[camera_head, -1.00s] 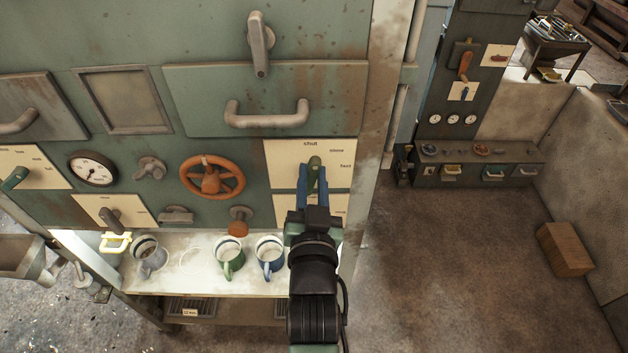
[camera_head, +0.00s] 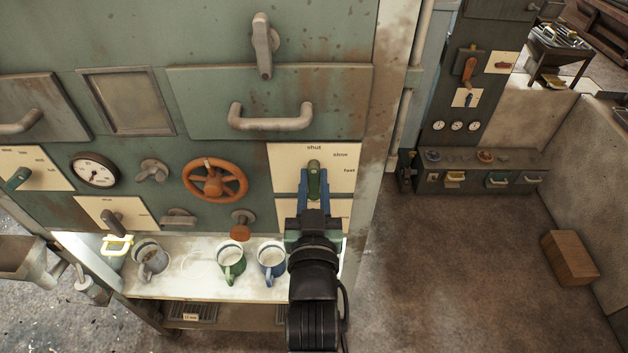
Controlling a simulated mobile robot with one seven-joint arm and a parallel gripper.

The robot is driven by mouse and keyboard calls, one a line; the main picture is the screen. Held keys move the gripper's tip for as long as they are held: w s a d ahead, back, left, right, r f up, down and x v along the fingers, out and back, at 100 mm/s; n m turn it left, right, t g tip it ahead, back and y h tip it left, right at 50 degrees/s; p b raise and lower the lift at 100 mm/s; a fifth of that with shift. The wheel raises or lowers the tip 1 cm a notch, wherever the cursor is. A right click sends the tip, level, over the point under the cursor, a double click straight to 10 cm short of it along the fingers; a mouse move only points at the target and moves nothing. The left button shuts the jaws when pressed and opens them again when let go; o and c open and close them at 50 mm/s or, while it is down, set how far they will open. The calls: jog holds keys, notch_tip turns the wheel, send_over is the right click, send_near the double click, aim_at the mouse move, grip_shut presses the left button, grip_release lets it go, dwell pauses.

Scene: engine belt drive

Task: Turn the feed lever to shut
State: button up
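The feed lever (camera_head: 314,180) is a green handle on a cream plate (camera_head: 286,163) marked "shut", "slow" and "fast", at the right of the green machine panel. The lever points up, with its tip just below the word "shut". My gripper (camera_head: 314,183) reaches up from below, with one blue finger on each side of the lever. The fingers appear closed on it. The gripper body hides the lever's lower part and much of the plate below.
An orange handwheel (camera_head: 232,180) and an orange-brown knob (camera_head: 241,232) are left of my gripper. A green mug (camera_head: 231,266) and a blue mug (camera_head: 270,262) stand on the lit shelf (camera_head: 200,288) below. Open floor lies to the right.

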jog(key=o, duration=0.4)
jog(key=shift+s, duration=0.15)
jog(key=shift+s+f, duration=0.1)
jog(key=shift+s, duration=0.2)
jog(key=shift+s+b, duration=2)
jog(key=shift+s, duration=4.1)
